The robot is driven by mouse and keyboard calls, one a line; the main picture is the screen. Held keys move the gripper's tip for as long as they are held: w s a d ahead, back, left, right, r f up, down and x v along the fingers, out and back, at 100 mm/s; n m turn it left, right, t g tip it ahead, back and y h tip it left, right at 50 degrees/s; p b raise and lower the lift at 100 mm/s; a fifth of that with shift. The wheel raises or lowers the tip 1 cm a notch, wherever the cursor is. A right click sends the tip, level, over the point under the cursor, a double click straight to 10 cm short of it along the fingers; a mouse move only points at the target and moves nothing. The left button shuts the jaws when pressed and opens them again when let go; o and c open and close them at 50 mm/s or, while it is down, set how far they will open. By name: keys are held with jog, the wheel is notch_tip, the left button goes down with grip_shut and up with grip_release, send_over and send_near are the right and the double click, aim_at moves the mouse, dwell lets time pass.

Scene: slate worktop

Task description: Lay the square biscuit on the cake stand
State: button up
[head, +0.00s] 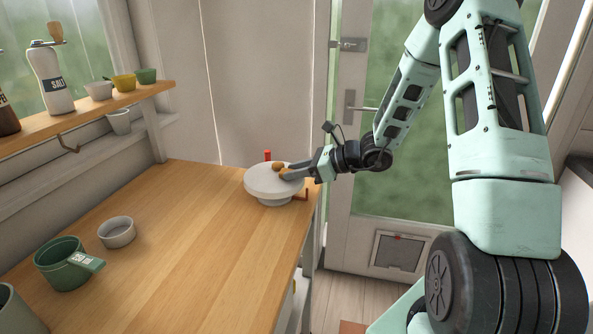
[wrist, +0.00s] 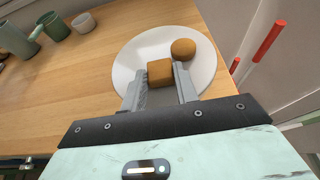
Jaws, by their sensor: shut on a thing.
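The square biscuit (wrist: 160,72) is golden brown and sits between the fingertips of my gripper (wrist: 162,84). My gripper is shut on it, over the white round cake stand (wrist: 125,68). A round biscuit (wrist: 183,49) lies on the stand just beyond it. In the head view the cake stand (head: 262,184) is at the worktop's far right end, and my gripper (head: 287,175) reaches over its top from the right. A brown biscuit shape shows at the fingertips there; I cannot tell which biscuit it is. Whether the square biscuit touches the plate is unclear.
The wooden worktop (head: 190,230) is clear in its middle. A green mug (head: 60,262) and a grey bowl (head: 117,232) stand at the left. A red upright thing (head: 267,155) is behind the stand.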

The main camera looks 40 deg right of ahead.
jog(key=shift+f, duration=0.2)
jog(key=o, duration=0.9)
jog(key=shift+r, duration=0.15)
